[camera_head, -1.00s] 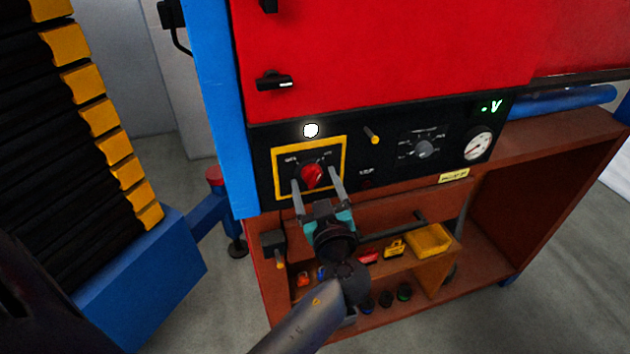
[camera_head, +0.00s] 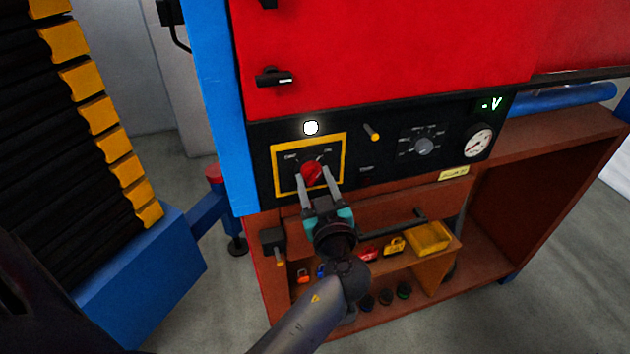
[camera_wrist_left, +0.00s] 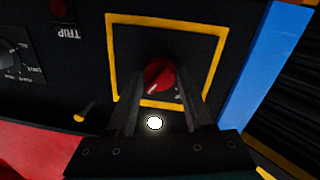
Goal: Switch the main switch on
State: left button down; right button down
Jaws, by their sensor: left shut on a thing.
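The main switch is a red rotary knob (camera_head: 312,172) inside a yellow square frame (camera_head: 343,160) on the black control panel (camera_head: 385,170). In the left wrist view the knob (camera_wrist_left: 159,74) sits between my fingers, seen upside down. My left gripper (camera_head: 318,180) reaches up to it from below, its two fingers shut on the knob's sides. The fingers hide part of the dial markings. A round white lamp (camera_head: 311,128) glows above the frame. My right gripper is not in view.
Right of the knob are a yellow peg (camera_head: 372,132), a grey selector dial (camera_head: 424,146), a gauge (camera_head: 478,144) and a green-lit display (camera_head: 490,104). Below is a brown shelf (camera_head: 440,262) with a yellow bin (camera_head: 428,237) and small parts. A blue post (camera_head: 215,110) stands at left.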

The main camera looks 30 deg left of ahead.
pick_arm(q)
jog(key=shift+r+m, duration=0.1)
jog(key=shift+m, duration=1)
jog(key=shift+c, duration=1.4)
grip_release()
